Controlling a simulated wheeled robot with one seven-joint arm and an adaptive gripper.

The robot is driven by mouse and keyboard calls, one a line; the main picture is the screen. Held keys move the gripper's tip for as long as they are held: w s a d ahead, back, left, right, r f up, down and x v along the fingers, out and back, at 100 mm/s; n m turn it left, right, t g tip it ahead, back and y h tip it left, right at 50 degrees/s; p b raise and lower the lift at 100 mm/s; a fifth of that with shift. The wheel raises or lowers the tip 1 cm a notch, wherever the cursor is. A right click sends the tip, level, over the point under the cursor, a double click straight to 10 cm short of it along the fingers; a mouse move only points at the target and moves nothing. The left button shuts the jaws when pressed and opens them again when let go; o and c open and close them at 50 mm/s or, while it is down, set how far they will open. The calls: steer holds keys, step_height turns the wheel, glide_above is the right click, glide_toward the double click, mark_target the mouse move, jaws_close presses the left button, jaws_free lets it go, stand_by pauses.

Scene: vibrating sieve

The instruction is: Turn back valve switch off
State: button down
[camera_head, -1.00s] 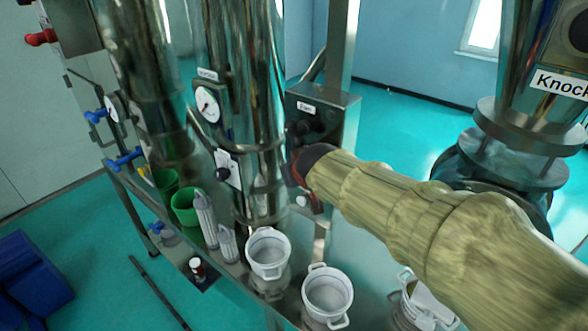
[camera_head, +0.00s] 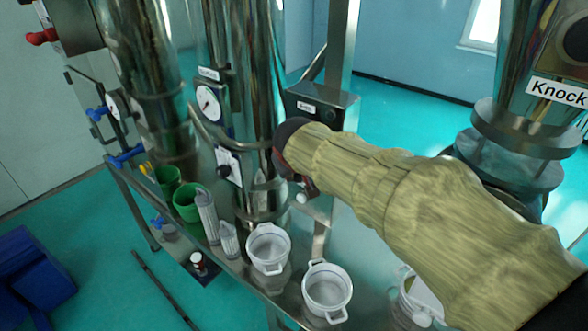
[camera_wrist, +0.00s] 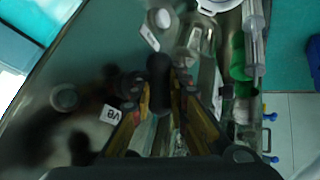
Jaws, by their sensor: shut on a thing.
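In the wrist view, a black valve switch handle (camera_wrist: 159,70) stands up between the two fingers of my gripper (camera_wrist: 163,95). The fingers are closed around its lower part. A white tag marked "VB" or "V8" (camera_wrist: 110,113) is on the metal surface left of my gripper. In the head view, my sleeved arm reaches in from the right, and its dark end (camera_head: 290,145) is beside the tall steel column. The fingers and the held switch are hidden there.
White two-handled pots (camera_head: 327,290), green cups (camera_head: 187,202) and clear cylinders (camera_head: 207,217) stand on the steel bench below. A round gauge (camera_head: 208,104) and a black knob (camera_head: 222,162) are left of my arm.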

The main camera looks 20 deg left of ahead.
steer(key=c, duration=2)
jaws_free()
steer(key=shift+r, duration=0.1)
steer(key=v, duration=1.1)
steer(key=shift+s+r, duration=0.25)
steer(key=shift+s, duration=0.05)
steer(key=s+d+f+m+h+b, duration=0.1)
steer(key=s+d+f+m+b, duration=0.2)
steer(key=s+d+f+b, duration=0.2)
steer(key=s+d+f+m+g+b, duration=0.1)
steer(key=s+d+f+m+b, duration=0.1)
steer(key=s+d+f+b, duration=0.4)
steer(key=s+d+f+m+g+h+b, duration=0.1)
steer(key=s+d+f+m+b, duration=0.2)
steer(key=s+d+f+b, duration=0.3)
steer(key=shift+s+d+f+m+h, duration=0.1)
steer(key=shift+s+d+f, duration=0.85)
steer(key=shift+d+f, duration=1.5)
steer(key=shift+s+d+f+m+h, duration=0.1)
steer(key=shift+s+d+f, duration=1.1)
steer(key=shift+d, duration=2.1)
steer(key=shift+s+d+f+m+h, duration=0.1)
steer(key=shift+s+d+f, duration=0.6)
steer(key=shift+d+f, duration=1.85)
